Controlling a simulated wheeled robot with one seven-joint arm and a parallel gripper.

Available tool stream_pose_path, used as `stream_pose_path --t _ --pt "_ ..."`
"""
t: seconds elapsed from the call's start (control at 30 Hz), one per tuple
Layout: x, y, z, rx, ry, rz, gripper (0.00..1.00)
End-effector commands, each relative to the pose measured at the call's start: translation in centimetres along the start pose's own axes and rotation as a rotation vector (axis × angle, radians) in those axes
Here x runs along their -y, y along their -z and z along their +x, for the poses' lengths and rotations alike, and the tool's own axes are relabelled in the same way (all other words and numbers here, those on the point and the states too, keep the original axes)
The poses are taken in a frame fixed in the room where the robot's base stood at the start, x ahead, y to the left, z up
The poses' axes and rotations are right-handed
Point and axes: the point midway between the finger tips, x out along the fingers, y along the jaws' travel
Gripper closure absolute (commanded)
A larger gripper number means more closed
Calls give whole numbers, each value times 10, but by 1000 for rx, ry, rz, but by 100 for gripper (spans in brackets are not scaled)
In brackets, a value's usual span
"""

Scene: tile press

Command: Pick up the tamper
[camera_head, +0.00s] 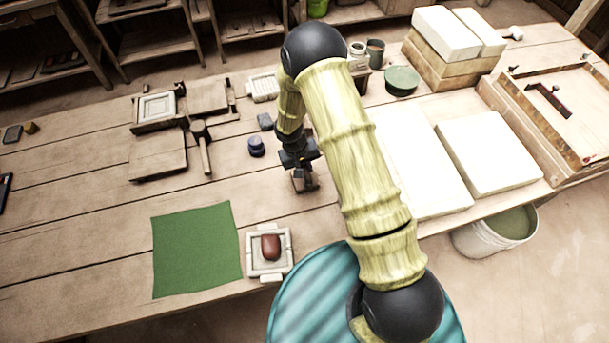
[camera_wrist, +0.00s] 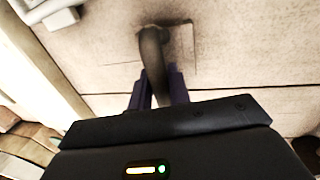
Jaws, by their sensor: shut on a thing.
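My gripper (camera_head: 301,164) is at the middle of the workbench, pointing down. It is shut on the tamper (camera_head: 304,182), whose brownish block-like foot shows just below the fingers. In the wrist view the tamper's dark handle (camera_wrist: 152,48) stands between the two bluish fingers (camera_wrist: 158,88), with a squarish foot around its far end. I cannot tell whether the foot touches the bench or is slightly above it. My arm hides part of the bench to the right of the gripper.
A white tile mould (camera_head: 284,266) holding a reddish-brown clay lump (camera_head: 270,247) sits at the front, beside a green cloth (camera_head: 198,250). A small blue pot (camera_head: 256,147) and a mallet (camera_head: 201,148) lie left of my gripper. White slabs (camera_head: 489,152) are right.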

Motion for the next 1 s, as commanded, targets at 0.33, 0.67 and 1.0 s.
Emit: stream_pose_path --t 0.33,0.67,1.0 --pt "-4 1 -21 -3 1 1 100" --pt "-15 1 -77 -5 1 2 100" --pt "-20 0 -99 0 0 0 100"
